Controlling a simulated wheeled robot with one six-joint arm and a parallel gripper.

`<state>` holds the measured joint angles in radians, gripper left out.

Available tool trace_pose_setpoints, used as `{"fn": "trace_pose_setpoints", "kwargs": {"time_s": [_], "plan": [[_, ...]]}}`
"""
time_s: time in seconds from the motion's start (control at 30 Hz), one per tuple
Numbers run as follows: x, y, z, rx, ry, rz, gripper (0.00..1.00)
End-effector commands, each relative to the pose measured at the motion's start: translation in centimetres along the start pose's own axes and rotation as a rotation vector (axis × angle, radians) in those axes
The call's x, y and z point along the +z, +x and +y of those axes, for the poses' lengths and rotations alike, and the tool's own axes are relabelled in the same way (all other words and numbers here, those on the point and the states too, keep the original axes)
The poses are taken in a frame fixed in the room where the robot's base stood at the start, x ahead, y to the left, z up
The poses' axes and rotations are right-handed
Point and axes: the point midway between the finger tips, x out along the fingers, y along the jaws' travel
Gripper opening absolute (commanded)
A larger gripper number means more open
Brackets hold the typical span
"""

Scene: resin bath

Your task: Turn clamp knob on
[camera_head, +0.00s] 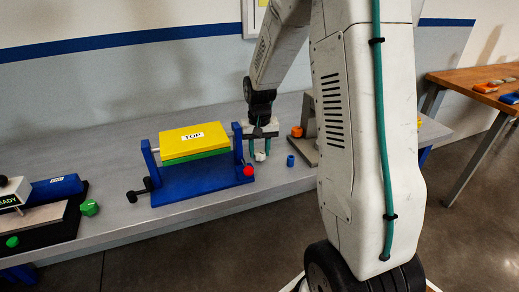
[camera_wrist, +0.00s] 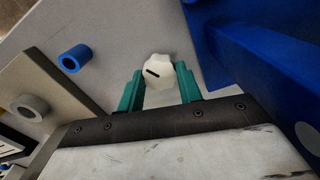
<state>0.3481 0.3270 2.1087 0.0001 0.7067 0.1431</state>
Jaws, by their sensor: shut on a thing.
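My gripper (camera_head: 260,148) points down at the right end of the blue fixture on the bench. In the wrist view its two green fingers (camera_wrist: 158,71) stand on either side of a white knob-like piece (camera_wrist: 158,73) with a short black mark, and are shut on it. The white piece (camera_head: 260,156) also shows small below the fingers in the head view. I cannot tell whether it is attached to anything or is the clamp knob. The blue fixture (camera_head: 200,185) holds a yellow and green block (camera_head: 194,141) labelled TOP.
A blue ring (camera_wrist: 75,58) lies beside the gripper, also in the head view (camera_head: 290,160). A grey stand (camera_head: 311,130) and an orange piece (camera_head: 297,131) are close on the right. Bare bench lies in front.

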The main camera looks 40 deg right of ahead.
Motion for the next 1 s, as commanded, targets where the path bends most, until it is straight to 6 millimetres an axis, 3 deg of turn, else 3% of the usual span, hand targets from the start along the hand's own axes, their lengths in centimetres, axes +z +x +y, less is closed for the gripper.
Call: {"fn": "trace_pose_setpoints", "kwargs": {"time_s": [0.5, 1.0], "plan": [[-0.14, -0.11, 0.03, -0.001, 0.37, 0.004, 0.12], [-0.17, -0.12, 0.03, -0.001, 0.459, 0.005, 0.12]]}}
